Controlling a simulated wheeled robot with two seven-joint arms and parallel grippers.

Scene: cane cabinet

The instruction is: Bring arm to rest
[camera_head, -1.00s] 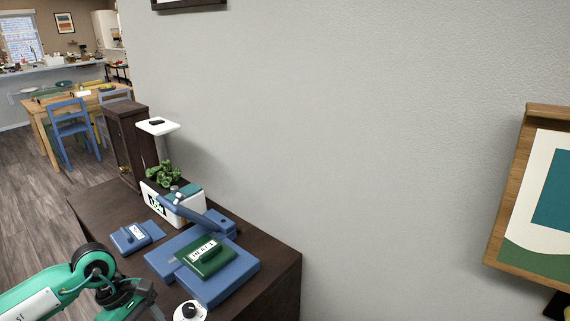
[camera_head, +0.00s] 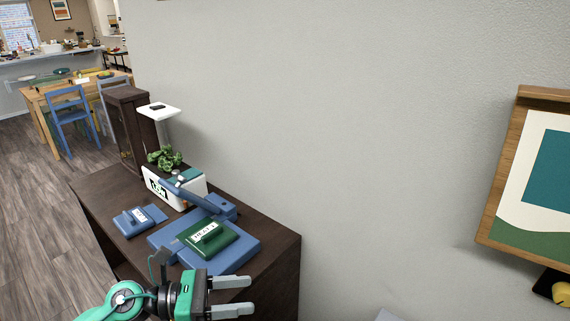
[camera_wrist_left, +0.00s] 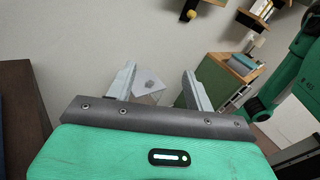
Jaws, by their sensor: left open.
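My left gripper (camera_head: 232,297) is open in the head view, low in the picture, in front of the dark brown cabinet (camera_head: 285,258). Its two grey fingers point right with nothing between them. In the left wrist view the left gripper (camera_wrist_left: 160,85) shows its two fingers spread apart and empty. My right gripper is not seen in the head view.
A framed picture (camera_head: 528,185) hangs at right. Wall space between is clear.

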